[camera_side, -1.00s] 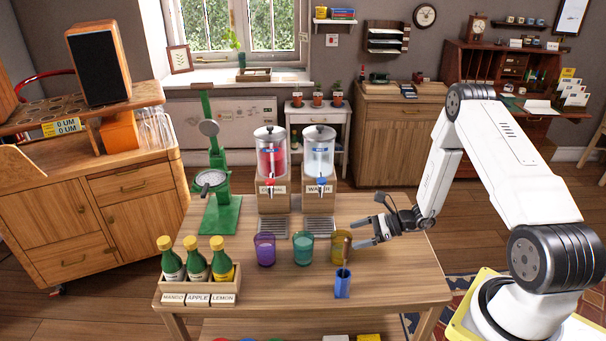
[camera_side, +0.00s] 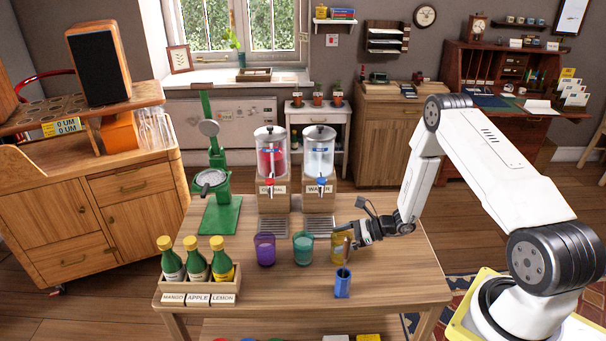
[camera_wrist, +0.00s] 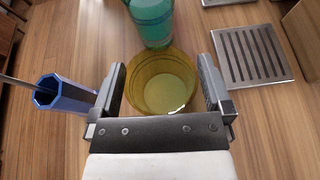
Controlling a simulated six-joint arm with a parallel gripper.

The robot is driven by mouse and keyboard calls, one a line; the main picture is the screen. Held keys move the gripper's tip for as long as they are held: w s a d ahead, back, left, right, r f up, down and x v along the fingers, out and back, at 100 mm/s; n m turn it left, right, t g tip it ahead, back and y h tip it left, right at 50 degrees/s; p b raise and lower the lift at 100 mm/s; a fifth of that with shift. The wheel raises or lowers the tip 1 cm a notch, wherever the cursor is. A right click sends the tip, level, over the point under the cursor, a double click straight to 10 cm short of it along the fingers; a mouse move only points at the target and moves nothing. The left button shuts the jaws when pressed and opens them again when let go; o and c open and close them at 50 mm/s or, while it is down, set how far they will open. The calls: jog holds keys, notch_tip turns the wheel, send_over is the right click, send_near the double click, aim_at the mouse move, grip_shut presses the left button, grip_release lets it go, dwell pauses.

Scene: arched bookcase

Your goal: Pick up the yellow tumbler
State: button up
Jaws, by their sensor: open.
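The yellow tumbler (camera_side: 337,247) stands upright on the wooden table, at the right end of a row of tumblers. In the wrist view the yellow tumbler (camera_wrist: 162,84) lies between the two fingers of my gripper (camera_wrist: 163,90), with a small gap on either side. My gripper (camera_side: 345,240) is open and reaches in from the right at the tumbler's height. In the side view my gripper partly hides the tumbler.
A teal tumbler (camera_side: 303,248) stands just left of the yellow one, and a purple tumbler (camera_side: 265,249) farther left. A blue holder (camera_side: 343,284) with a stick in it stands close in front. Two drink dispensers (camera_side: 271,200) stand behind.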

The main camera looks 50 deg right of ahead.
jog(key=c, duration=1.2)
jog(key=shift+o, duration=0.2)
jog(key=shift+r, duration=0.1)
jog(key=shift+r, duration=0.7)
jog(key=s+a+r, duration=0.3)
jog(key=s+r, duration=0.8)
jog(key=s, duration=0.2)
jog(key=shift+s+r, duration=0.2)
jog(key=shift+s, duration=0.15)
